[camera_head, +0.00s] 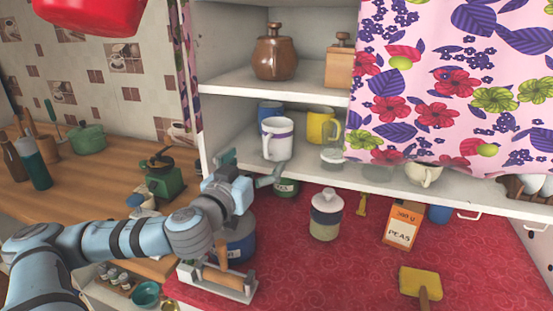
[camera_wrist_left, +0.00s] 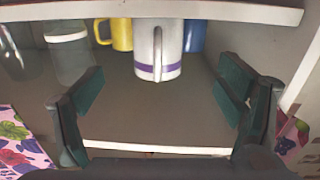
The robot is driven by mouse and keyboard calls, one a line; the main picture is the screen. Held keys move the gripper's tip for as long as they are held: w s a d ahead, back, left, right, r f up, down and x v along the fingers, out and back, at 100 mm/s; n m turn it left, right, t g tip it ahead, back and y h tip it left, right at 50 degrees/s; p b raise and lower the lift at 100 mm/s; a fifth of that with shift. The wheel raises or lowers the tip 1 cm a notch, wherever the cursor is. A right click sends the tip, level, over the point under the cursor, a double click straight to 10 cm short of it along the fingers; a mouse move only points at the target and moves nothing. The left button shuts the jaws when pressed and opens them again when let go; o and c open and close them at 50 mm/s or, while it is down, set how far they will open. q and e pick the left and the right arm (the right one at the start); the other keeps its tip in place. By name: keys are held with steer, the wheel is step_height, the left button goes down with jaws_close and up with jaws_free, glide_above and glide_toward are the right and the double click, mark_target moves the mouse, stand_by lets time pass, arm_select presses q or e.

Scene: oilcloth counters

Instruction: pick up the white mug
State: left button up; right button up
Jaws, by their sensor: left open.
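The white mug (camera_head: 275,145) has a purple band near its rim. It stands upright on the middle shelf (camera_head: 300,165) of the cupboard, near the front edge. It also shows in the left wrist view, which looks upside down, with the mug (camera_wrist_left: 145,52) at top centre and its handle towards the camera. My left gripper (camera_head: 252,168) is open and empty in front of the shelf, just below and left of the mug in the head view. In the left wrist view its spread fingers (camera_wrist_left: 163,105) are apart from the mug. My right gripper is not in view.
A yellow mug (camera_head: 321,127) and a blue mug (camera_head: 270,109) stand close by the white mug. A clear glass jar (camera_head: 332,157) is to its right. A floral curtain (camera_head: 450,80) covers the cupboard's right side. The upper shelf (camera_head: 240,80) lies above.

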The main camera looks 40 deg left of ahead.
mark_target(272, 143)
arm_select(q)
steer(key=x, duration=0.2)
steer(key=p+x, duration=0.1)
steer(key=x, duration=0.4)
steer(key=shift+d+r, duration=0.1)
steer(key=shift+d, duration=0.15)
steer(key=x, duration=0.1)
steer(key=p+x, duration=0.1)
steer(key=x, duration=0.2)
steer(key=shift+w+a+r+p, duration=0.2)
steer(key=shift+w+r+p, duration=0.1)
steer(key=shift+w+p, duration=0.05)
steer(key=shift+w+f, duration=0.2)
steer(key=shift+w, duration=0.2)
steer(key=shift+s+a, duration=0.1)
steer(key=shift+s, duration=0.05)
steer(key=c, duration=1.5)
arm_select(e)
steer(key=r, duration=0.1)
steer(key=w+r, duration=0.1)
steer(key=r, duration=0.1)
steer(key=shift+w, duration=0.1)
arm_select(q)
steer(key=shift+r, duration=0.1)
